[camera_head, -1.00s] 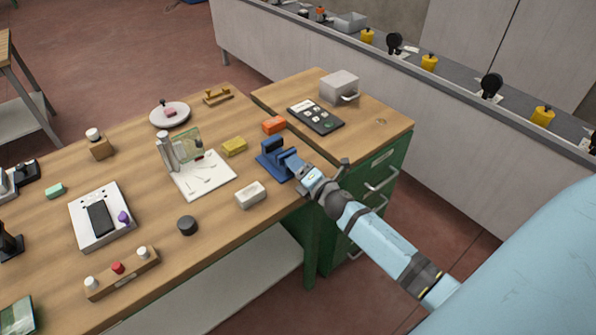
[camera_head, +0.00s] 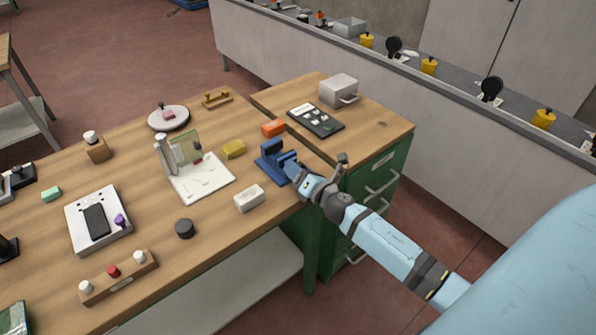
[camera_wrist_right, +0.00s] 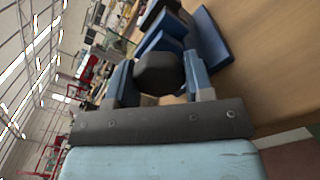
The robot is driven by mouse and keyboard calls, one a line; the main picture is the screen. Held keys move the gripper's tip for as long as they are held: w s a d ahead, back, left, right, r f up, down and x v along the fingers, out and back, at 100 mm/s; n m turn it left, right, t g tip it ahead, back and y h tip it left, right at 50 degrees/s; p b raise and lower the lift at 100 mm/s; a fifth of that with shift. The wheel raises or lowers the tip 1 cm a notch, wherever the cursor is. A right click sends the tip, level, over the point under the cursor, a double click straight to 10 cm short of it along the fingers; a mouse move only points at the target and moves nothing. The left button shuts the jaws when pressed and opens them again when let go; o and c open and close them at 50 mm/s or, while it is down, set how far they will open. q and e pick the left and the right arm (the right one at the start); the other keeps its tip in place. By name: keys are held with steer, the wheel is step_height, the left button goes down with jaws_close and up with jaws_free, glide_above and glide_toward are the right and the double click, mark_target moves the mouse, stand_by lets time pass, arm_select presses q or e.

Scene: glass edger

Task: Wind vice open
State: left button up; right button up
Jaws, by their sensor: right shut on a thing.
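The blue vice (camera_head: 272,160) stands on the wooden bench near its right front corner, and it also shows in the right wrist view (camera_wrist_right: 205,40). My right gripper (camera_head: 296,172) is at the front side of the vice. In the right wrist view its two blue fingers (camera_wrist_right: 160,82) are shut on a dark rounded knob (camera_wrist_right: 160,72), which looks like the vice's handle. The gap between the vice jaws is too small to judge. My left gripper is not in view.
A dark round puck (camera_head: 185,229) sits further left. A green drawer cabinet (camera_head: 375,180) stands right of the bench.

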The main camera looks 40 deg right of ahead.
steer(key=o, duration=0.9)
steer(key=s+b, duration=0.1)
steer(key=s, duration=0.8)
steer(key=s+d+b, duration=0.1)
steer(key=s, duration=0.3)
steer(key=shift+s+b, duration=0.35)
steer(key=shift+s, duration=0.05)
